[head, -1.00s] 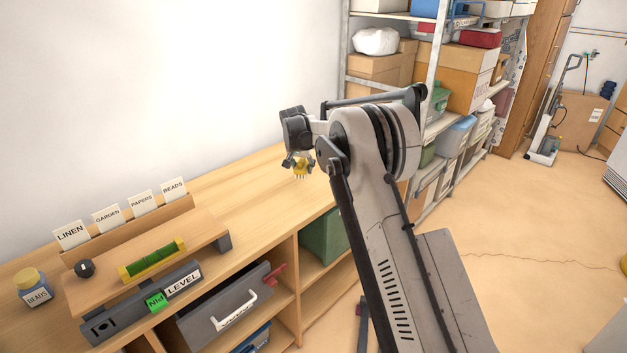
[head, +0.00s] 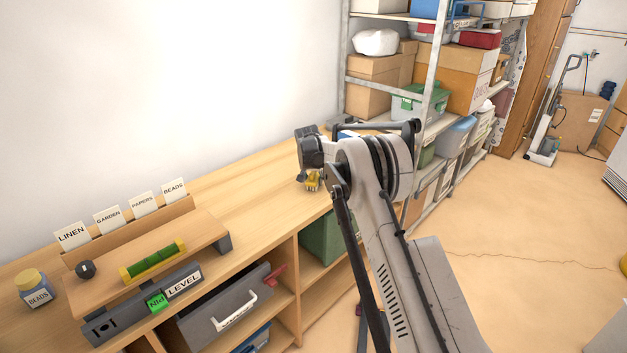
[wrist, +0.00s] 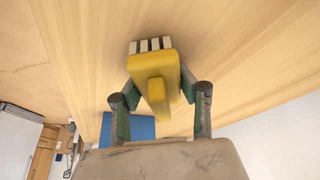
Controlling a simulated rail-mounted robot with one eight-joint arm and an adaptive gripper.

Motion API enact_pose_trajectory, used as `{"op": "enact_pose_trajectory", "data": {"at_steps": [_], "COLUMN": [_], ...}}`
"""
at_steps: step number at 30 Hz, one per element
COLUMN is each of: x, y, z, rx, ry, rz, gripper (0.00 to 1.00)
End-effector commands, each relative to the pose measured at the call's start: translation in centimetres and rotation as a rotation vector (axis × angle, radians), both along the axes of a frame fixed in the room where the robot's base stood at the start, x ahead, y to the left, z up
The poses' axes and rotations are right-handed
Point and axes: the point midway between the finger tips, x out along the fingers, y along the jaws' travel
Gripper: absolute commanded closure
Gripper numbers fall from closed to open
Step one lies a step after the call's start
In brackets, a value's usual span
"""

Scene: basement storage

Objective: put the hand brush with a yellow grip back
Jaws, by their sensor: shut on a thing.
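The hand brush with a yellow grip (wrist: 155,75) is between the fingers of my gripper (wrist: 160,98) in the wrist view. Its pale and dark bristle rows point away from the wrist, toward the wooden top. In the head view the brush (head: 313,184) shows as a small yellow piece below my gripper (head: 312,176), over the right part of the wooden bench top (head: 250,195). I cannot tell whether the bristles touch the wood. My gripper is shut on the brush.
A sloped wooden stand with a level (head: 152,260) and label cards (head: 142,203) stands at the left of the bench. A beads jar (head: 34,290) is at far left. A blue flat thing (wrist: 128,127) lies near the brush. Loaded shelves (head: 430,85) stand behind. The bench middle is clear.

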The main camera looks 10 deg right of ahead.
Motion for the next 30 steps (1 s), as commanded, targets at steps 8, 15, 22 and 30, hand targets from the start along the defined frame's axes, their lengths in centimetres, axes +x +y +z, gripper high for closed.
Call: {"op": "enact_pose_trajectory", "data": {"at_steps": [8, 15, 22, 30], "x": [0.0, 0.0, -0.1, -1.6], "y": [0.0, 0.0, 0.1, 0.7], "z": [-0.3, -0.3, 0.4, 4.1], "rx": [0.0, 0.0, 0.0, 0.0], "ry": [0.0, 0.0, 0.0, 0.0], "rz": [0.0, 0.0, 0.0, 0.001], "gripper": [0.57, 0.49, 0.49, 0.49]}}
